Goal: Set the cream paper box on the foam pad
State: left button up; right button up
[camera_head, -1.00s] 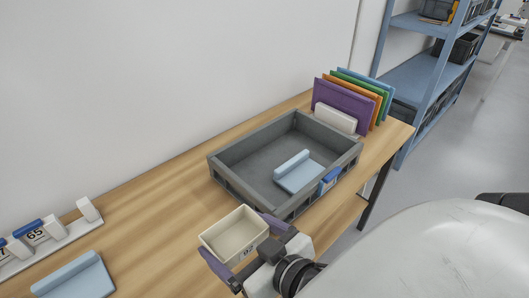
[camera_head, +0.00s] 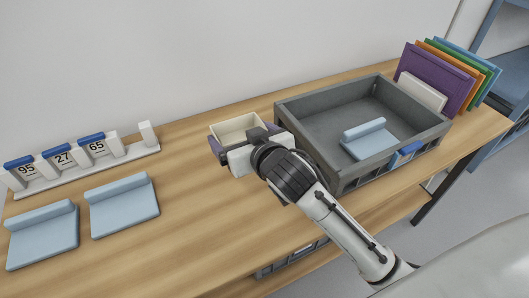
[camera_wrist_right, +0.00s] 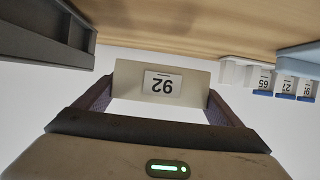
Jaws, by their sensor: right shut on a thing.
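The cream paper box (camera_head: 240,126) is an open-topped tray shape, left of the grey tray in the head view. My right gripper (camera_head: 245,139) is shut on it, with purple fingers on two opposite sides. In the right wrist view, the box wall (camera_wrist_right: 196,82) with an upside-down "92" label sits between the fingers (camera_wrist_right: 160,100). How far the box is above the table is hard to tell. Light blue pads, each with a raised back edge, lie at the left: one (camera_head: 123,208) and another (camera_head: 42,240). A third similar pad (camera_head: 368,145) lies in the grey tray. My left gripper is not in view.
The grey tray (camera_head: 345,178) stands right of my gripper. A white rack (camera_head: 90,172) with blue-topped tags 95, 27 and 65 stands behind the left pads. Colored panels (camera_head: 440,75) stand upright at the back right. The wooden table (camera_head: 200,230) is clear between pads and tray.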

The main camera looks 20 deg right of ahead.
notch_tip(320, 180, down, 7)
jog(key=shift+f+b, duration=0.2)
jog(key=shift+b, duration=0.5)
jog(key=shift+f, duration=0.15)
jog(key=o, duration=0.8)
